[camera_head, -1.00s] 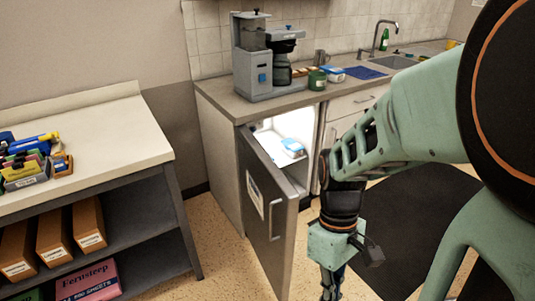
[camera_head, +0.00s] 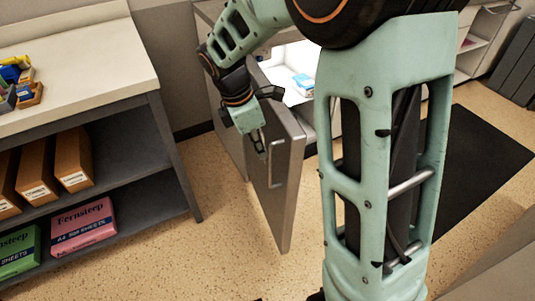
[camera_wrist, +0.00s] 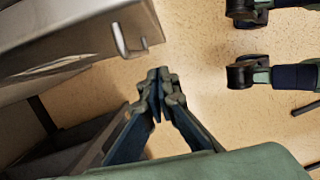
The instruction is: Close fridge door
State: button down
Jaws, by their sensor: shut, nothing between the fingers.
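The fridge door (camera_head: 268,200) is grey metal and stands open, swung out into the room. Its bar handle (camera_head: 279,165) is near the free edge of the outer face. The lit white fridge interior (camera_head: 292,60) shows behind it. My gripper (camera_head: 261,151) is shut and empty, in front of the door's outer face and left of the handle in the head view. In the wrist view, the closed fingertips (camera_wrist: 158,78) are below the door (camera_wrist: 75,35) and its handle (camera_wrist: 128,38), apart from them in the picture. Whether they touch the door cannot be told.
A shelf unit (camera_head: 85,65) with binders and paper packs stands left of the door. A blue and white pack (camera_head: 303,82) lies inside the fridge. A dark mat (camera_head: 470,165) lies on the floor at right. Speckled floor (camera_head: 190,245) is clear before the door.

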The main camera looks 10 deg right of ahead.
aim_at(282, 165)
jog(key=d+f+b, duration=0.1)
jog(key=d+f, duration=0.1)
jog(key=f, duration=0.1)
jog(key=d+f+b, duration=0.1)
jog(key=d+f, duration=0.1)
jog(key=w+d+f+b, duration=0.1)
jog(key=d+f, duration=0.1)
jog(key=f, duration=0.1)
jog(key=shift+d+f, duration=0.1)
jog(key=shift+f, duration=0.2)
